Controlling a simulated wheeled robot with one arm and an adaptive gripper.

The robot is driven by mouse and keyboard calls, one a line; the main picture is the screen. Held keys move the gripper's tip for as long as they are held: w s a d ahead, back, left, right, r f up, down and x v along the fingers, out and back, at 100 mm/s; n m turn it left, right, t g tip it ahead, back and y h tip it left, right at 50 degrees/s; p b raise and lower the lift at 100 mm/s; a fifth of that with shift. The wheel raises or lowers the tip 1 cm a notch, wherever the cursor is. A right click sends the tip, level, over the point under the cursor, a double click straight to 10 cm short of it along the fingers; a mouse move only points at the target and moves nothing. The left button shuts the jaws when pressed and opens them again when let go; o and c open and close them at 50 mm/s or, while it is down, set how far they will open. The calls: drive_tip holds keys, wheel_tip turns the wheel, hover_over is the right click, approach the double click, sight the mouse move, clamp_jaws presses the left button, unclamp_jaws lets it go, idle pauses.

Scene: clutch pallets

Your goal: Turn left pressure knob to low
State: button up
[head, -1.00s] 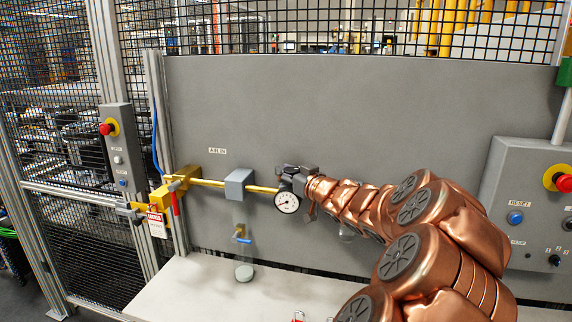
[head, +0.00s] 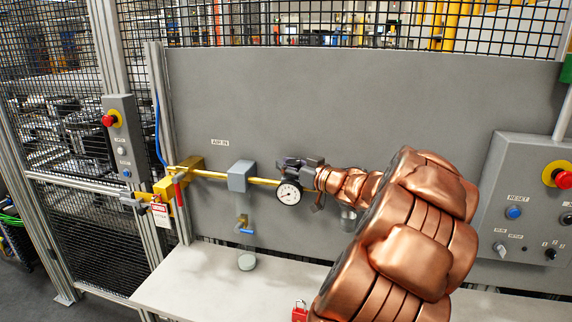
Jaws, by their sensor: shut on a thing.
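My gripper (head: 302,166) is at the pipe line on the grey panel, just above and behind a round white pressure gauge (head: 289,192). It is shut on the pressure knob, which the dark fingers and my copper arm hide almost fully. The gauge hangs below the gripper, its dial facing me; the reading is too small to tell. A yellow pipe (head: 212,174) runs left from there through a grey block (head: 241,176) to the yellow air inlet valve (head: 187,168), under the "AIR IN" label.
A red padlock (head: 300,311) lies on the pale bench (head: 200,284). A control box (head: 525,200) is at right, another with a red button (head: 121,135) at left. A mesh fence stands at left.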

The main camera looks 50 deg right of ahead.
drive_tip(key=shift+r, duration=0.15)
drive_tip(key=o, duration=1)
drive_tip(key=shift+s, duration=0.2)
drive_tip(key=shift+s+a, duration=0.2)
drive_tip(key=shift+s, duration=1.8)
drive_tip(key=shift+s+a, duration=0.25)
drive_tip(key=shift+s, duration=1.7)
drive_tip(key=shift+s+a, duration=0.2)
drive_tip(key=shift+s, duration=1.8)
